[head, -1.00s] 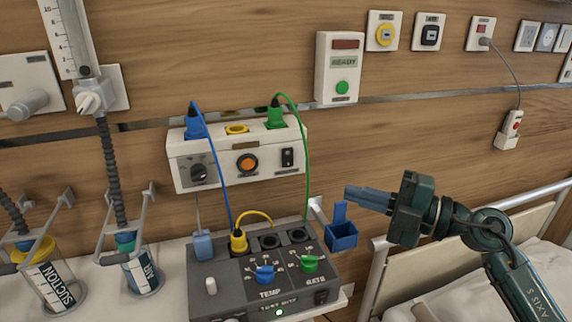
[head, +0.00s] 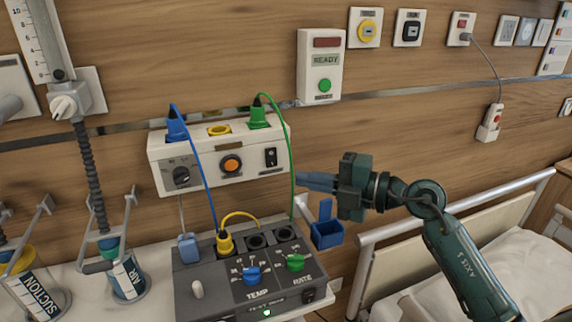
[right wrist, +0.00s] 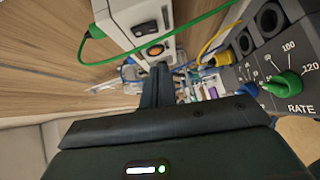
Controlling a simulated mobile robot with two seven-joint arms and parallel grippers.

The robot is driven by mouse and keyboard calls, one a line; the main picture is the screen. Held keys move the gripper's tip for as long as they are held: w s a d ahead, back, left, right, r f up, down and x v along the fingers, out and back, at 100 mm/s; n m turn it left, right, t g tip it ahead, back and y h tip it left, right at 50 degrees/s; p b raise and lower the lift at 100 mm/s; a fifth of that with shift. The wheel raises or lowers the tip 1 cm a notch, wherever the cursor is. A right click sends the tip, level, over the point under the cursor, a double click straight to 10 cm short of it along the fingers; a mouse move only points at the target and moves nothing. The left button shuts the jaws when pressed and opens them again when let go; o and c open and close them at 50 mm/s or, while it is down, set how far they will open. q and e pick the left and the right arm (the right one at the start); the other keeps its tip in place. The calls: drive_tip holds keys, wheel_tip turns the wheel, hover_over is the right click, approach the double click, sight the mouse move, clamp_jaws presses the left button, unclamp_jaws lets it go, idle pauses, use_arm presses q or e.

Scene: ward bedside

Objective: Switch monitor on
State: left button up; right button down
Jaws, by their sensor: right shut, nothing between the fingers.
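The white wall unit (head: 160,150), which I take to be the monitor, has a black dial (head: 181,177), an orange button (head: 231,165) and a black rocker switch (head: 270,157) on its front. I cannot tell the rocker's position. My right gripper (head: 301,181) is shut and empty, its blue-grey fingers pointing left, just right of the unit's lower right end. In the right wrist view the fingers (right wrist: 157,76) lie below the unit, with the orange button (right wrist: 156,50) and rocker switch (right wrist: 145,28) beyond them. My left gripper is not in view.
Blue and green cables (head: 293,165) hang from the unit; the green one runs close to my right fingertips. Below stands a grey test box (head: 200,270) with knobs and a lit green lamp. A blue holder (head: 327,233) is under my gripper. A bed (head: 500,270) stands at right.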

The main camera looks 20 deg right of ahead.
sight(269, 167)
drive_tip(key=w+a, duration=0.1)
drive_tip(key=w, duration=0.3)
drive_tip(key=w+a, duration=0.1)
drive_tip(key=w, duration=0.1)
drive_tip(key=shift+a+f, duration=0.3)
drive_tip(key=shift+f, duration=0.1)
drive_tip(key=shift+w, duration=0.15)
drive_tip(key=shift+w+p, duration=0.25)
drive_tip(key=shift+p, duration=0.4)
drive_tip(key=shift+s+f, duration=0.1)
drive_tip(key=shift+f, duration=0.05)
